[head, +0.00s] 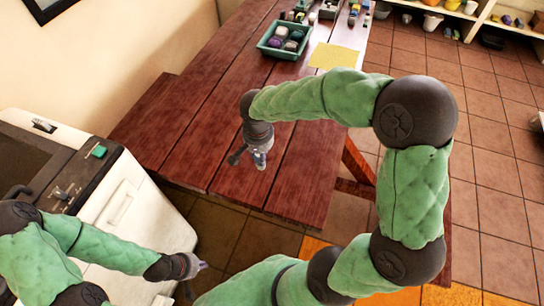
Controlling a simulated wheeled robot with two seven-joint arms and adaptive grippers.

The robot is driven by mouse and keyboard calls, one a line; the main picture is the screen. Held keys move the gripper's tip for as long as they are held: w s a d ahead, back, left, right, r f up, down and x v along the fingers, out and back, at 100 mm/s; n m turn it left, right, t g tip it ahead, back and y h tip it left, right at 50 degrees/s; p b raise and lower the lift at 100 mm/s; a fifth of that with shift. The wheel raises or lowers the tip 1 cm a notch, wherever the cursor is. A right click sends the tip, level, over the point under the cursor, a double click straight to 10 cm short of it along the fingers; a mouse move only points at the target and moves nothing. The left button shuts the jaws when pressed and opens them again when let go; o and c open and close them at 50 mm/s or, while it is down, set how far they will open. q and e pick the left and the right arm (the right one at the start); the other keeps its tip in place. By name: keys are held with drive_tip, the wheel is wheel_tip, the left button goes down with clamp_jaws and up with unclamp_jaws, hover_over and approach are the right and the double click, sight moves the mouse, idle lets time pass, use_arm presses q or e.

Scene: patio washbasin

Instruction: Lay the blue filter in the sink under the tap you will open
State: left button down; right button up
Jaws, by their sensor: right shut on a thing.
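My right gripper (260,164) points down over the red-brown wooden table, shut on a small bluish-grey thing (261,160). That thing is mostly hidden by the fingers, and I cannot tell whether it is the blue filter. No other clear blue filter shows. My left gripper (198,267) is low in the view, beside the white cabinet's front; its fingers are too small to read. The white washbasin unit (20,118) with a dark recessed top stands at the left. Tap-like fittings (61,193) show on its dark front strip. My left arm hides part of the unit.
A green block (97,151) sits on the unit's edge. Shelves (478,20) stand at the back right. The table's near half (190,130) is bare.

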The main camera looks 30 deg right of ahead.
drive_tip(key=shift+w+d+f+b, duration=0.65)
drive_tip(key=shift+d+f, duration=0.4)
drive_tip(key=shift+f, duration=0.6)
drive_tip(key=shift+w+d+f+b, duration=0.6)
drive_tip(key=shift+d+f, duration=0.45)
drive_tip(key=shift+f, duration=0.65)
drive_tip(key=shift+w+d+f+b, duration=0.6)
drive_tip(key=shift+d+f, duration=0.45)
drive_tip(key=shift+f, duration=0.6)
drive_tip(key=shift+s+f, duration=0.1)
drive_tip(key=shift+s, duration=0.05)
drive_tip(key=o, duration=1.1)
drive_tip(key=shift+o, duration=0.2)
